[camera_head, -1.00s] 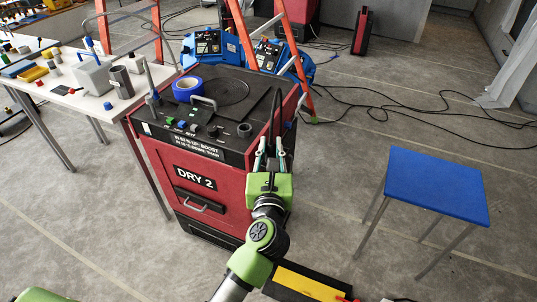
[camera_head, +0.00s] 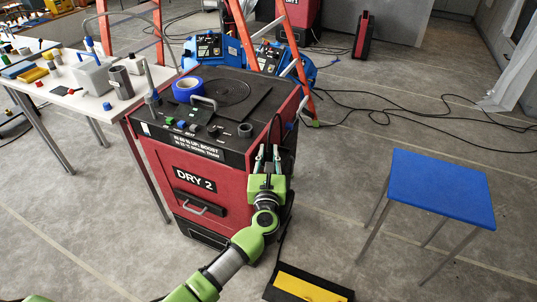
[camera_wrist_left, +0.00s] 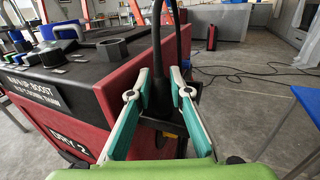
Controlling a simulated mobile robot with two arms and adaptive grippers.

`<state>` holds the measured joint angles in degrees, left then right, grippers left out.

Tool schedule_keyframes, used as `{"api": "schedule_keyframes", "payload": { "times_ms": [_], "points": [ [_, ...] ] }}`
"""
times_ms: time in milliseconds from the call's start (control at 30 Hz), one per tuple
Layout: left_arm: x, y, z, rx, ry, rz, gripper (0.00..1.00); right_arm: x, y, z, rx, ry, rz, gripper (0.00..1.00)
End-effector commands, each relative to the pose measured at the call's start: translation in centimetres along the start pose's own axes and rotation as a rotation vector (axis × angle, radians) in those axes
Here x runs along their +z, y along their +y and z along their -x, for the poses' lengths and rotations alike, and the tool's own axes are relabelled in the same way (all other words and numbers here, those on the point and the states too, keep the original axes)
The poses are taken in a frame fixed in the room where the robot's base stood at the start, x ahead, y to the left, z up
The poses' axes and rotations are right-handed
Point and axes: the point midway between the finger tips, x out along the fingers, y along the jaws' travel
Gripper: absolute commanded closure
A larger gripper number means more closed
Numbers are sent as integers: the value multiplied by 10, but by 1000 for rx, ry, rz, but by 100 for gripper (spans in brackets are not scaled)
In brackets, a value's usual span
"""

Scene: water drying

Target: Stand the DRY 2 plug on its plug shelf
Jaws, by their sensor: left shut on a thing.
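The red DRY 2 machine (camera_head: 205,165) stands left of centre with a black top. My left gripper (camera_head: 268,157) is at its right side, below the top edge. In the left wrist view, the teal fingers of my left gripper (camera_wrist_left: 157,92) are shut on a black plug (camera_wrist_left: 157,84), whose cable (camera_wrist_left: 157,30) rises upward. A dark ledge (camera_wrist_left: 165,126) shows below the fingertips on the machine's side; I cannot tell whether the plug touches it. The plug is hardly visible in the head view. My right gripper is not in view.
A blue-topped stool (camera_head: 440,185) stands at the right, with clear floor between. A white table (camera_head: 75,95) with small items stands at the left. Orange ladder legs (camera_head: 300,65) and blue machines (camera_head: 210,48) are behind. A black and yellow item (camera_head: 300,286) lies in front.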

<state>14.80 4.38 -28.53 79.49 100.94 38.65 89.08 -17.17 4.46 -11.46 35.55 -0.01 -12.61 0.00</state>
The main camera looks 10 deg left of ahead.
Motion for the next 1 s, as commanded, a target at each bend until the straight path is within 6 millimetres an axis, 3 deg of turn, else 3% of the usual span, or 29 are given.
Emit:
{"api": "schedule_keyframes", "payload": {
  "times_ms": [267, 300, 333, 767, 1000],
  "points": [
    [-4, 0, 0, -1, 0, 1, 100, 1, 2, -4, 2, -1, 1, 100],
    [-4, 0, 0, -1, 0, 1, 79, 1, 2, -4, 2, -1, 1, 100],
    [-3, 0, 0, -1, 0, 1, 74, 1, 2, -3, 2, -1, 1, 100],
    [4, 0, 0, 0, 0, 0, 74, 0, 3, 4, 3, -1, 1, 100],
    [-2, 0, 44, -1, 5, 4, 74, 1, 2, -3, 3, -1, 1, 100]
  ]
}}
